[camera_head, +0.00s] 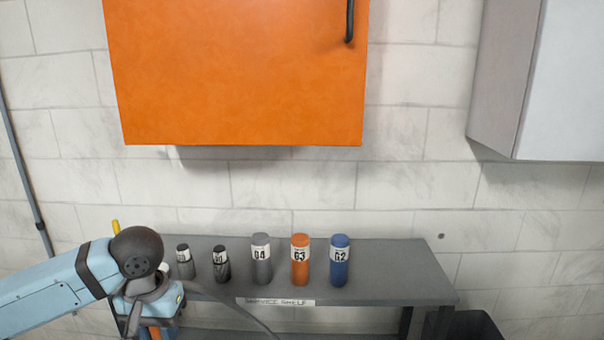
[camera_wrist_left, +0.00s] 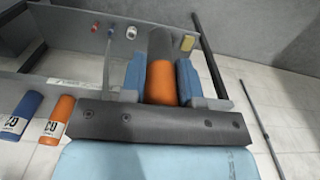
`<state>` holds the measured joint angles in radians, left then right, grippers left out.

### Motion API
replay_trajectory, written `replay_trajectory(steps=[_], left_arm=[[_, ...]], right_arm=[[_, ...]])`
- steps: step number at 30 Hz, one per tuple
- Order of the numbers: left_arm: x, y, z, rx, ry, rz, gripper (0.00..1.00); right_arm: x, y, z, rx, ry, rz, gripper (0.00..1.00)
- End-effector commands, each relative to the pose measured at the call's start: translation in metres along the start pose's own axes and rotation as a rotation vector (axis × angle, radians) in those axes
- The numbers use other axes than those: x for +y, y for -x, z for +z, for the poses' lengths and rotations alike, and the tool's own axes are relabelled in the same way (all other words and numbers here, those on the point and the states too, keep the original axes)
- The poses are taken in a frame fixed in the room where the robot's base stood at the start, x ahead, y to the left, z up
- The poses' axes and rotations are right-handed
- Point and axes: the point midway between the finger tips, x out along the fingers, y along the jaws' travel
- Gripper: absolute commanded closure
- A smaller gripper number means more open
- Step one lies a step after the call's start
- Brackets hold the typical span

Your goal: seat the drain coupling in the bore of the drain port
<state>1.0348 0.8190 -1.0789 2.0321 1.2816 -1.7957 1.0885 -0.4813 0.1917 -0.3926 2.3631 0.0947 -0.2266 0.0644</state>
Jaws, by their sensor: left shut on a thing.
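My left gripper (camera_wrist_left: 160,80) is shut, its two blue fingers on either side of an orange cylinder (camera_wrist_left: 162,84) in the left wrist view. I take this cylinder to be the drain coupling. In the head view my left gripper (camera_head: 148,305) is low at the left end of the service shelf, and the held piece is not clear there. I cannot make out the drain port's bore. My right gripper is not in view.
The grey shelf (camera_head: 380,280) carries several cylinders, including a grey one (camera_head: 262,262), an orange one (camera_head: 300,262) and a blue one (camera_head: 340,262). An orange cabinet (camera_head: 240,75) hangs above. Red (camera_wrist_left: 95,27) and white (camera_wrist_left: 131,33) fittings and a yellow block (camera_wrist_left: 188,43) show near the gripper.

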Motion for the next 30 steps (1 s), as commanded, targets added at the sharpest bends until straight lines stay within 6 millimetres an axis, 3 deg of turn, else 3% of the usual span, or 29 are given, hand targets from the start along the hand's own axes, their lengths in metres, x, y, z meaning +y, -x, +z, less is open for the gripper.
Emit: replay_trajectory(steps=[1, 3, 14, 30], left_arm=[[0.001, 0.023, 0.001, -0.002, -0.001, 0.002, 0.96], [0.001, 0.037, 0.002, -0.001, -0.001, 0.002, 0.96], [0.002, 0.108, 0.007, -0.002, -0.004, 0.004, 0.96], [0.001, 0.208, 0.020, -0.002, 0.000, 0.002, 0.96]], right_arm=[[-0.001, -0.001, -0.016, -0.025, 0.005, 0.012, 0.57], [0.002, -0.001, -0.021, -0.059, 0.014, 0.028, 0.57], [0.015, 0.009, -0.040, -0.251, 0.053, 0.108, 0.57], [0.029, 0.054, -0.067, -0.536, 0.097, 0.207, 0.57]])
